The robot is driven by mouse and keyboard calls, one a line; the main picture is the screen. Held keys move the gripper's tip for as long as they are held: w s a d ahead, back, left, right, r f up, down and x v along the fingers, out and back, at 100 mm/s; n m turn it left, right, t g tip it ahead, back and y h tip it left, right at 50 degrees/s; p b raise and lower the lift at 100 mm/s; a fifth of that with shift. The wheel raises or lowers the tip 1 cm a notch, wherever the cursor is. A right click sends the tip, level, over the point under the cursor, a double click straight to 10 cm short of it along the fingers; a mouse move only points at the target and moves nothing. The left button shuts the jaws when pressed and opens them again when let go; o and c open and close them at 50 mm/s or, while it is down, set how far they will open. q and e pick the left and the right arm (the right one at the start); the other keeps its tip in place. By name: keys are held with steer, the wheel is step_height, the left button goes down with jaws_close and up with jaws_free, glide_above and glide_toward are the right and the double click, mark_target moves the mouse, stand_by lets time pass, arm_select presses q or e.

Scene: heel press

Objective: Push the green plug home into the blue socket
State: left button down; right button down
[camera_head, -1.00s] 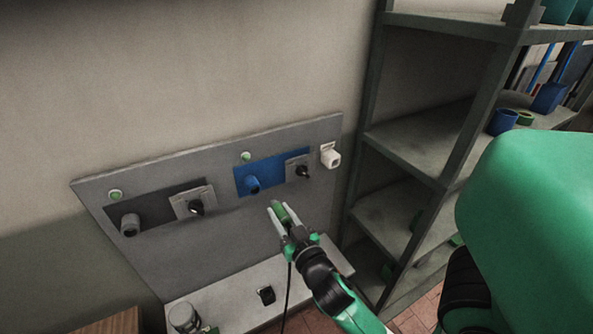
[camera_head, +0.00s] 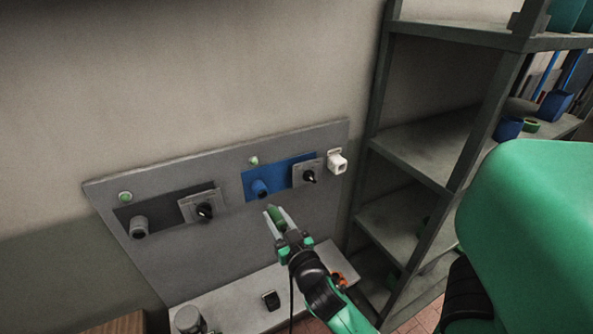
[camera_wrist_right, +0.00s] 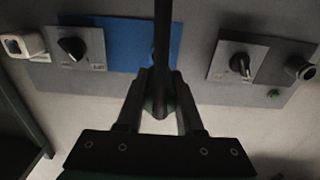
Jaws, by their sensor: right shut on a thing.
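The green plug (camera_head: 278,218) is held between the fingers of my right gripper (camera_head: 275,220), which is shut on it. The blue socket (camera_head: 260,188) sticks out of a blue plate on the grey wall panel. In the head view the plug shows below and slightly right of the socket, with a visible gap between them. In the right wrist view my right gripper (camera_wrist_right: 160,95) points at the blue plate (camera_wrist_right: 128,45). My left gripper is not in view.
The grey panel (camera_head: 110,210) also carries a grey socket (camera_head: 138,227), two black knobs (camera_head: 204,211) (camera_head: 309,176) and a white box (camera_head: 337,162). A ledge (camera_head: 235,300) with small items lies below. A shelf rack (camera_head: 410,145) stands close on the right.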

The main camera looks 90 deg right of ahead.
mark_target(271, 206)
steer(key=shift+x, duration=1.7)
stand_by(0.4)
steer(key=shift+x, duration=1.45)
steer(key=shift+c, duration=2.3)
jaws_free()
steer(key=shift+d, duration=0.1)
